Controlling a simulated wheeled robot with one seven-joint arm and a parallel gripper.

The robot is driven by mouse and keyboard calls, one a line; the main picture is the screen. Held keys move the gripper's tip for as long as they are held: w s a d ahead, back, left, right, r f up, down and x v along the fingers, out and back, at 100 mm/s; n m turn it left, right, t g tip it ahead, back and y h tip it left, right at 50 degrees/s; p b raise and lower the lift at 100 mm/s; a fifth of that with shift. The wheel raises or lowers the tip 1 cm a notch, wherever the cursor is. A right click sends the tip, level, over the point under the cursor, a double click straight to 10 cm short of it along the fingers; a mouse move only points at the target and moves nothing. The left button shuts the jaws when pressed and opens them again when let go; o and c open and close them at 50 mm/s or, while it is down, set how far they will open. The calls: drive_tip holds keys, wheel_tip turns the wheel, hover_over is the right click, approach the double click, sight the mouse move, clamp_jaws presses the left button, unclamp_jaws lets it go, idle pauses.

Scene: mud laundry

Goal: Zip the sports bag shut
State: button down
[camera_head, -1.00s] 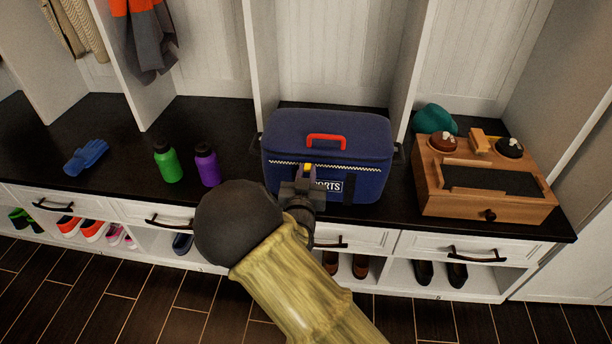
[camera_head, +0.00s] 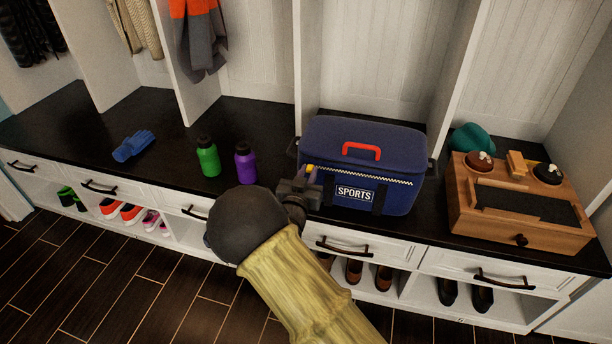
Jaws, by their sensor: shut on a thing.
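The sports bag (camera_head: 395,196) is a dark blue box-shaped bag with a red top handle (camera_head: 361,151) and a "SPORTS" label. It stands upright on the black bench top. A pale zipper line (camera_head: 385,178) runs along its upper front, visible to the right of my gripper. My gripper (camera_head: 312,177) is at the left end of the bag's front, shut on a small yellow piece that looks like the zipper pull (camera_head: 311,169). The jaws partly hide this piece and the left end of the zipper.
A green bottle (camera_head: 208,160) and a purple bottle (camera_head: 246,166) stand left of the bag. A blue glove (camera_head: 133,146) lies farther left. A wooden box (camera_head: 520,220) with brushes stands to the right, with a teal item (camera_head: 471,139) behind it. White partitions rise behind the bag.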

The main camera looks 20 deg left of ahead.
drive_tip(key=shift+a, duration=0.15)
drive_tip(key=c, duration=1.3)
unclamp_jaws()
drive_tip(key=shift+s, duration=0.15)
drive_tip(key=s+p, duration=0.3)
drive_tip(key=s, duration=1.4)
drive_tip(key=shift+s, duration=0.2)
drive_tip(key=shift+w, duration=0.15)
